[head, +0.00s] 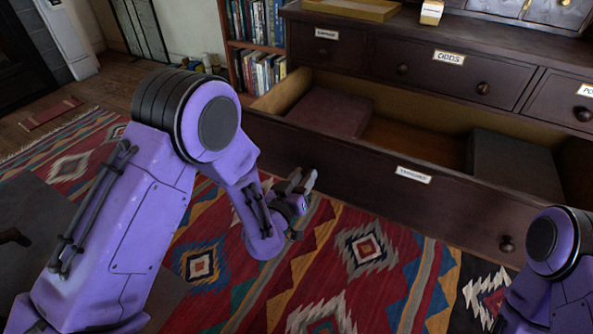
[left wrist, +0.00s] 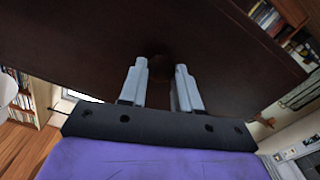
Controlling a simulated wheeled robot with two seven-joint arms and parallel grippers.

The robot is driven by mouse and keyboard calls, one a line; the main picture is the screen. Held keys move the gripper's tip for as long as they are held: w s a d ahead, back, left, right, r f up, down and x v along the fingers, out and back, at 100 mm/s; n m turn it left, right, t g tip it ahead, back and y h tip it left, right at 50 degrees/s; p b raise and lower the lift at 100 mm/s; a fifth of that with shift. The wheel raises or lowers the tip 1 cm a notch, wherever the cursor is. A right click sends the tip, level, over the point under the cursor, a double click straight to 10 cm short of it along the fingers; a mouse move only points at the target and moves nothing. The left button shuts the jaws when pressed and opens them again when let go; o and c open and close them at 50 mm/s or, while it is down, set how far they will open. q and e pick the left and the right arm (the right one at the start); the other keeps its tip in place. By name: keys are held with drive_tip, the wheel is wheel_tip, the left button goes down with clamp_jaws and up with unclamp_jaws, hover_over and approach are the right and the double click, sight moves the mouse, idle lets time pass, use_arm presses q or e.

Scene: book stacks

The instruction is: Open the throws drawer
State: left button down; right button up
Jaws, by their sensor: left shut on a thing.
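The wide lower drawer (head: 390,188) of the dark wood chest stands pulled out, with its inside showing. Its front bears a small white label (head: 413,175), too small to read surely. A dark round knob (head: 507,244) sits at the right of its front. My left gripper (head: 297,184) is at the left part of the drawer front. In the left wrist view its two grey fingers (left wrist: 160,88) are shut on the left knob (left wrist: 158,64), dim against the dark wood. The knob is hidden in the head view. My right gripper is out of view; only its arm shows at lower right.
A dark red folded thing (head: 331,112) and a dark grey block (head: 515,163) lie in the drawer. Shut labelled drawers (head: 445,75) are above. A bookshelf (head: 256,50) stands left of the chest. A patterned rug (head: 335,262) covers the floor in front.

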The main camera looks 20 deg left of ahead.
use_arm(q)
drive_tip(key=shift+s, duration=0.1)
drive_tip(key=c, duration=0.8)
unclamp_jaws()
drive_tip(key=s, duration=0.3)
drive_tip(key=s+a+p, duration=0.1)
drive_tip(key=s, duration=0.6)
drive_tip(key=shift+s+a+p, duration=0.2)
drive_tip(key=shift+a+p, duration=0.15)
drive_tip(key=shift+p, duration=0.05)
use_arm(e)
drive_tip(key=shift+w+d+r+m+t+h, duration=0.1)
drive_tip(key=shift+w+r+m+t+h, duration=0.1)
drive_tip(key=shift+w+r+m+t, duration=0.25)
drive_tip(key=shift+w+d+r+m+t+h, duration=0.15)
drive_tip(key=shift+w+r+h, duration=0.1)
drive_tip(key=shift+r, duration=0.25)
